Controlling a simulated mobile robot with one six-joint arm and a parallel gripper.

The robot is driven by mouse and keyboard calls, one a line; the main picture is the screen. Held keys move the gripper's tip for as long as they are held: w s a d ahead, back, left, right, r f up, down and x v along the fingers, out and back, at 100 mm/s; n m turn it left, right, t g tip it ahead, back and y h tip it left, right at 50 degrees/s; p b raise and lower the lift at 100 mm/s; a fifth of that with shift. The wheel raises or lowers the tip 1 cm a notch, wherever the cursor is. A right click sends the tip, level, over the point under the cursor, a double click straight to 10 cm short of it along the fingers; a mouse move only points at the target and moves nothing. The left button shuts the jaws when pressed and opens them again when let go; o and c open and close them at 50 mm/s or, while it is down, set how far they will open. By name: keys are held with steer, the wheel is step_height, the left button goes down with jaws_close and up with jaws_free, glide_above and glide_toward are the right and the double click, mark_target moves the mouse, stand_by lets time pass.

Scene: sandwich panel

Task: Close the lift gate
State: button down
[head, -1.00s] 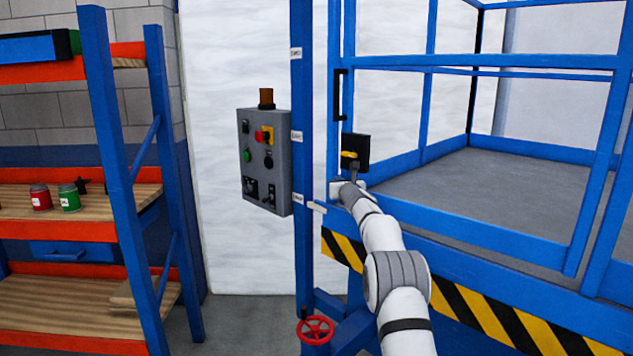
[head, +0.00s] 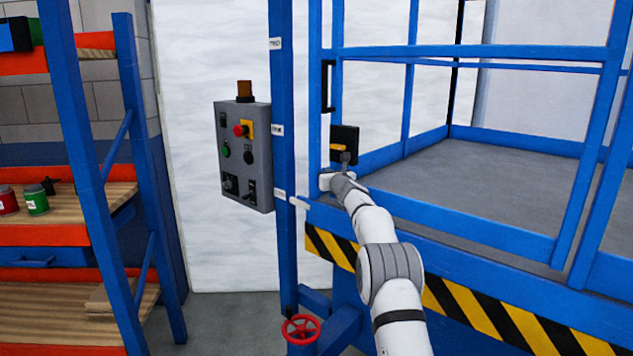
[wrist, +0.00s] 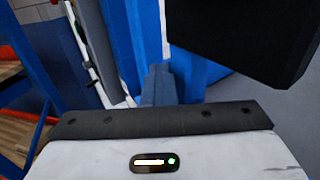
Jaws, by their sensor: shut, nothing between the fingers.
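The lift gate (head: 470,55) is a blue rail frame across the front of the lift platform (head: 480,180). A black upright handle (head: 328,86) is on its left side. Below the handle is a black latch box (head: 344,136) with a yellow piece. My gripper (head: 346,160) is at the lower edge of this box, near the gate's left end. In the wrist view my gripper (wrist: 160,75) is shut and empty, pointing at blue framework, with a black block (wrist: 245,40) at upper right. I cannot tell whether it touches the gate, or whether the gate is fully closed.
A grey control box (head: 244,155) with buttons hangs on the blue post (head: 284,110) left of the gate. A red handwheel (head: 300,329) sits low at the post. A shelf rack (head: 75,130) stands at the left. Striped edging (head: 470,305) runs below the platform.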

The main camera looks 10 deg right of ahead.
steer(key=s+a+b, duration=0.8)
steer(key=a+b, duration=0.1)
steer(key=b, duration=0.2)
steer(key=s+a+r+n+g+y+p, duration=0.1)
steer(key=s+a+r+n+y+p, duration=0.15)
steer(key=s+n, duration=0.3)
steer(key=s+a+r+n+g+y+p, duration=0.1)
steer(key=s+a+r+n+p, duration=0.1)
steer(key=s+r+n, duration=0.3)
steer(key=s+a+f+n+g+p, duration=0.1)
steer(key=s+f+n+g+p, duration=0.25)
steer(key=s+n, duration=0.8)
steer(key=s+d+f+n+g+h+p, duration=0.2)
steer(key=s+d+f+n+g+p, duration=0.1)
steer(key=s, duration=1)
steer(key=s+d+f+n+g+h+p, duration=0.2)
steer(key=s+d+f+n+g, duration=0.1)
steer(key=s, duration=0.9)
steer(key=s+d+f+n+g+h+p, duration=0.2)
steer(key=s+d+f+n, duration=0.3)
steer(key=s, duration=0.8)
steer(key=shift+s+f+n+g+p, duration=0.3)
steer(key=shift+f+n+g+p, duration=0.25)
steer(key=shift+g+p, duration=0.3)
